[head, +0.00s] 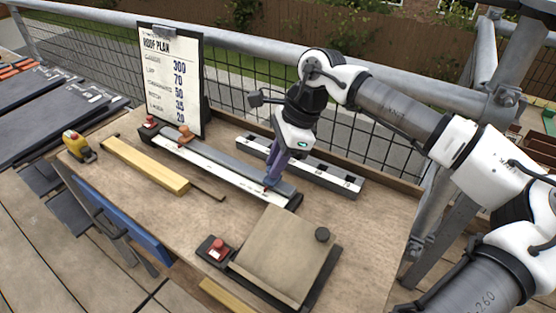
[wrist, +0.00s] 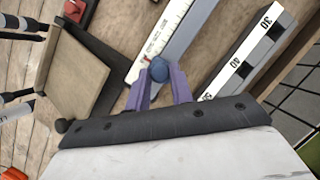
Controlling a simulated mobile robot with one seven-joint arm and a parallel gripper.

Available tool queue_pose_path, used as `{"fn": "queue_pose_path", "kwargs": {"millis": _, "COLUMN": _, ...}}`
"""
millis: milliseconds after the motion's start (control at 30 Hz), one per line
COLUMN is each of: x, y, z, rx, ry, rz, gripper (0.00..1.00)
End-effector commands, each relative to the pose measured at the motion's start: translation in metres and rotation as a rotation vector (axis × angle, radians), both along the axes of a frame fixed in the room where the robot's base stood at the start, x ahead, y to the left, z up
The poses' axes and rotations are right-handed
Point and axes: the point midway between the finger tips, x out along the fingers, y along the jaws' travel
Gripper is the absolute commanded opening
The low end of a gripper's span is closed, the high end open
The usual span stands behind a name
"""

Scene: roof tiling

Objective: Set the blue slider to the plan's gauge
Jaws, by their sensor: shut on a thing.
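The roof plan (head: 172,75) stands on a clipboard at the back of the bench; its top line reads gauge 300. The long gauge rail (head: 215,170) with a white scale lies in front of it. The blue slider knob (wrist: 160,70) sits on the rail, with a small red mark beside it on the scale. My gripper (head: 271,182) is low over the rail's right part, pointing down. In the wrist view its purple fingers (wrist: 161,92) are closed in around the blue knob. In the head view the fingers hide the knob. The scale figures are too small to read.
A second white rail (head: 335,178) with black sections lies behind, close to my gripper. A brown board (head: 285,255), a red-buttoned box (head: 215,250), a yellow batten (head: 145,165) and a yellow tool (head: 77,146) lie on the bench.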

Motion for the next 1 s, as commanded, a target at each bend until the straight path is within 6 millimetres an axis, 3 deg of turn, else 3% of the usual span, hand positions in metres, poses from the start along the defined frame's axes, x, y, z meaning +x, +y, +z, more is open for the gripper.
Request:
{"fn": "queue_pose_path", "kwargs": {"millis": 333, "x": 0.031, "y": 0.045, "z": 0.0, "rx": 0.001, "ry": -0.003, "rz": 0.001, "gripper": 0.0}}
{"fn": "queue_pose_path", "kwargs": {"millis": 700, "x": 0.035, "y": 0.05, "z": 0.001, "rx": 0.004, "ry": -0.007, "rz": -0.003, "gripper": 0.0}}
{"fn": "queue_pose_path", "kwargs": {"millis": 733, "x": 0.035, "y": 0.05, "z": 0.001, "rx": 0.004, "ry": -0.007, "rz": -0.003, "gripper": 0.25}}
{"fn": "queue_pose_path", "kwargs": {"millis": 900, "x": 0.034, "y": 0.05, "z": 0.001, "rx": 0.003, "ry": -0.005, "rz": -0.002, "gripper": 0.45}}
{"fn": "queue_pose_path", "kwargs": {"millis": 1000, "x": 0.034, "y": 0.05, "z": 0.001, "rx": 0.002, "ry": -0.004, "rz": -0.002, "gripper": 0.45}}
